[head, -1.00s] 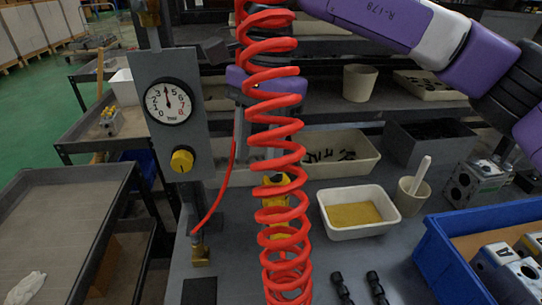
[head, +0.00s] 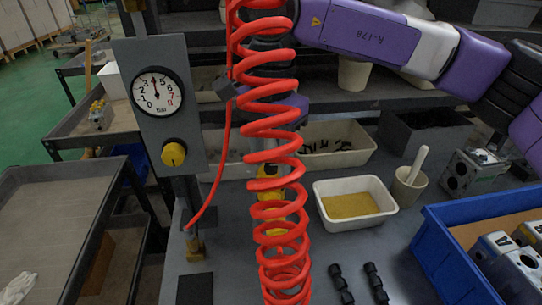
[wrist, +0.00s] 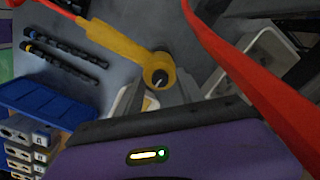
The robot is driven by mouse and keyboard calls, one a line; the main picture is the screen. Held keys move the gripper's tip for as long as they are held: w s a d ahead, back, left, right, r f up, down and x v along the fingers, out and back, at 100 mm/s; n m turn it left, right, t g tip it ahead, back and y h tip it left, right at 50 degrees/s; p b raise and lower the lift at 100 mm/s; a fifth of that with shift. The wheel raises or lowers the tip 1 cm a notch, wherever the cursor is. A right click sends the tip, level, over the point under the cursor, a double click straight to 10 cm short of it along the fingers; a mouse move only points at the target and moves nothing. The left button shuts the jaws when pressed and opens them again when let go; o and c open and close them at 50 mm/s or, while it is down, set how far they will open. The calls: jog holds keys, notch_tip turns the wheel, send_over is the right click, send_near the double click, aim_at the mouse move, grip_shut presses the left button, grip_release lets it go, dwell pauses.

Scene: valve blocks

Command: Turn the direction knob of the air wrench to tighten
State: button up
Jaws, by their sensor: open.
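The yellow air wrench (head: 269,196) stands on the bench in the head view, largely hidden behind the red coiled hose (head: 272,128). In the wrist view the wrench (wrist: 122,45) shows lengthwise. Its round end (wrist: 158,66) has a dark centre with a small pale mark, likely the direction knob; its setting is not readable. My gripper (wrist: 158,92) is open, its grey fingers close to either side of that round end. I cannot tell whether they touch it. In the head view the coil hides most of my gripper.
A panel with a pressure gauge (head: 157,92) and yellow knob (head: 174,153) stands to the left. A white tray of yellow material (head: 352,216), a cup (head: 409,186) and a blue crate (head: 441,259) lie to the right. Black sockets (head: 376,283) lie in front.

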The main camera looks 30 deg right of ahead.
grip_shut()
